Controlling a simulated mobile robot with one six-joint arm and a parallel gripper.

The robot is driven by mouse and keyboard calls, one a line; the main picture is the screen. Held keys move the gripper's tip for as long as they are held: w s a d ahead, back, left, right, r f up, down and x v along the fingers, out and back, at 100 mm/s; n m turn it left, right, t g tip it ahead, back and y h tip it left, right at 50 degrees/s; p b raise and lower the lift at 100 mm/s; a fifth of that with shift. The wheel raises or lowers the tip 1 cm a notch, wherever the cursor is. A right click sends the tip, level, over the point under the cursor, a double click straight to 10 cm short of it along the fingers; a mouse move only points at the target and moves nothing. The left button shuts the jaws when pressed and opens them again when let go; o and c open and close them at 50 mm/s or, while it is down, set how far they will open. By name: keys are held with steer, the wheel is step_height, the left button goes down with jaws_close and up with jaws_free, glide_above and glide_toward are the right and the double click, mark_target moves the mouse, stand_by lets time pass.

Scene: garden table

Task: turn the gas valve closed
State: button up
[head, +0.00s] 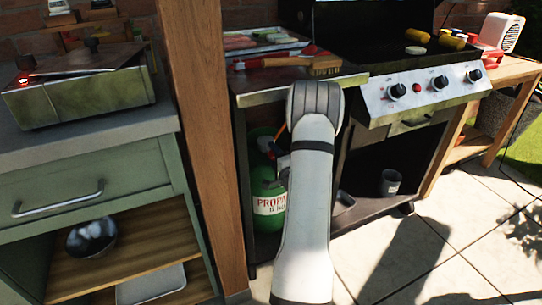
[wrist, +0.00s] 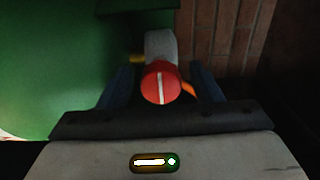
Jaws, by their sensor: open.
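The gas valve has a round red knob (wrist: 160,84) with a white line that runs nearly upright in the wrist view. Behind it is a grey valve body (wrist: 160,46) with a small brass part at its left. The green propane tank (head: 268,184) stands in the cabinet beside the grill, and its side (wrist: 60,65) fills the left of the wrist view. My gripper (wrist: 161,73) is open, with one dark finger on each side of the knob. I cannot tell whether either finger touches it. In the head view my arm hides most of the gripper.
A wooden post (head: 200,130) stands close left of the tank's cabinet. A side shelf (head: 300,82) is above the tank, and the grill's control panel (head: 425,90) is to the right. A brick wall (wrist: 225,40) is behind the valve.

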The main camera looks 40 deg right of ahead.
steer(key=p+v, duration=0.1)
steer(key=v, duration=0.6)
steer(key=shift+p, duration=0.35)
steer(key=shift+s, duration=0.1)
